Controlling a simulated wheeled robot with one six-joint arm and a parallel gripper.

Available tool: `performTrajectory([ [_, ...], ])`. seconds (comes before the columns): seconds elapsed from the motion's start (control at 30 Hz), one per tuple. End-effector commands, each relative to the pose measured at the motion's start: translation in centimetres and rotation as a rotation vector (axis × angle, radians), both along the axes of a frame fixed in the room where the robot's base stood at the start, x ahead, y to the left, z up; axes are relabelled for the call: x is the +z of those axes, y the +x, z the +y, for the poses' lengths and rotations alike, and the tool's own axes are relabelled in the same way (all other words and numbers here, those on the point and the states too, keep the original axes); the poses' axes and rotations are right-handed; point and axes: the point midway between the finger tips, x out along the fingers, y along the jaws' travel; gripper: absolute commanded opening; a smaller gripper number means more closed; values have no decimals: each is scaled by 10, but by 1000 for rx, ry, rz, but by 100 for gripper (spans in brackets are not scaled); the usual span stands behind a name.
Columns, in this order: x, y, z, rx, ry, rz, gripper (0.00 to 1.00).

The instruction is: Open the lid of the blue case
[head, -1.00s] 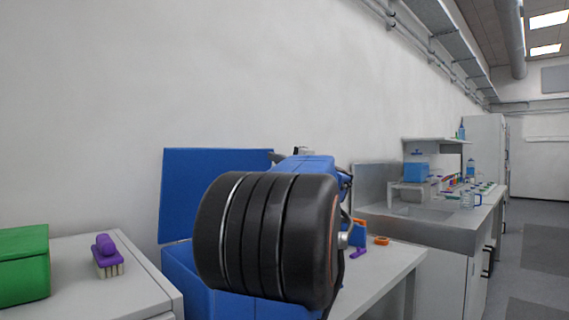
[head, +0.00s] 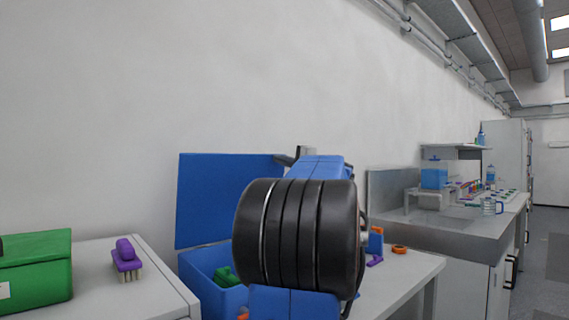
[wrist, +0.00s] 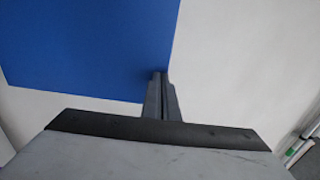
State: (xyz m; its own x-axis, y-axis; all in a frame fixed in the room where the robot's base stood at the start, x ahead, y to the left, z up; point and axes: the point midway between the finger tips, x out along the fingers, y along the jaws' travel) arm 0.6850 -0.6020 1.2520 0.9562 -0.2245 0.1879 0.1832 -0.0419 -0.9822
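The blue case (head: 205,262) stands on the bench in the head view, partly hidden behind my arm. Its blue lid (head: 222,198) stands up, open, at the back of the case. A green item (head: 226,277) shows inside. My gripper (head: 303,152) is mostly hidden behind my arm, near the lid's upper right corner. In the wrist view, its two grey fingers (wrist: 161,76) are close together with nothing seen between them. The blue lid (wrist: 85,45) fills the upper left there, and the fingertips overlap its edge. I cannot tell whether they touch it.
A green box (head: 36,270) and a purple brush (head: 126,258) lie on the left counter (head: 165,288). Small orange and purple items lie right of the case. A sink bench (head: 440,233) with bottles and racks stands farther right. The wall is close behind the lid.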

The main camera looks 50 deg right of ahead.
Motion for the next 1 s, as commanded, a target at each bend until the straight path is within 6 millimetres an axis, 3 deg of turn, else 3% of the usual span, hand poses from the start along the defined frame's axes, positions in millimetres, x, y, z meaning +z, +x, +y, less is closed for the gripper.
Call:
performTrajectory([
  [0.5,16,80,-20,-4,41,177,0],
  [0.67,16,90,-22,-4,41,176,0],
  [1.0,16,89,-22,-5,41,176,0],
])
